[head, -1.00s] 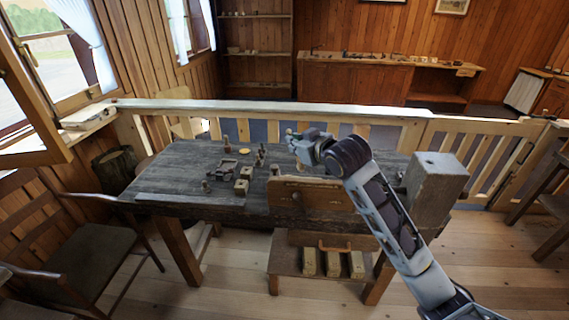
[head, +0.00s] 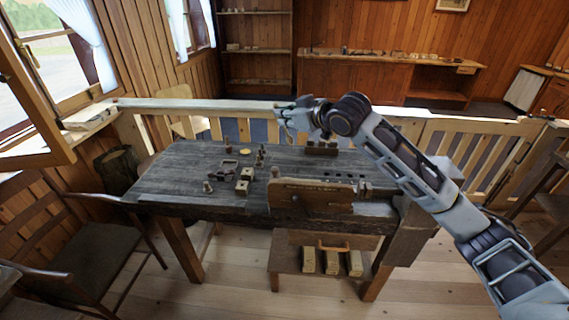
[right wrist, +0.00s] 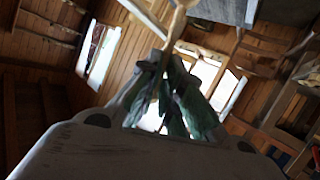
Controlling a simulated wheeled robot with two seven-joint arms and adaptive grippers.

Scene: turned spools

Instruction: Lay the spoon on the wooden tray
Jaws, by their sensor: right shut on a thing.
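My right gripper (head: 286,127) is raised above the back of the workbench (head: 170,182) in the head view. In the right wrist view its dark fingers (right wrist: 172,90) are closed together on a pale wooden spoon (right wrist: 178,22), which sticks out past the fingertips. The spoon is too small to make out in the head view. I cannot make out a wooden tray for certain. A small pale round piece (head: 244,153) lies on the bench left of the gripper. My left gripper is not in view.
Small turned pieces and blocks (head: 242,187) stand on the bench's middle. A dark block (head: 321,149) with several knobs stands at the back. A wooden vise (head: 310,196) lines the front edge. A pale railing (head: 220,106) runs behind. The bench's left part is clear.

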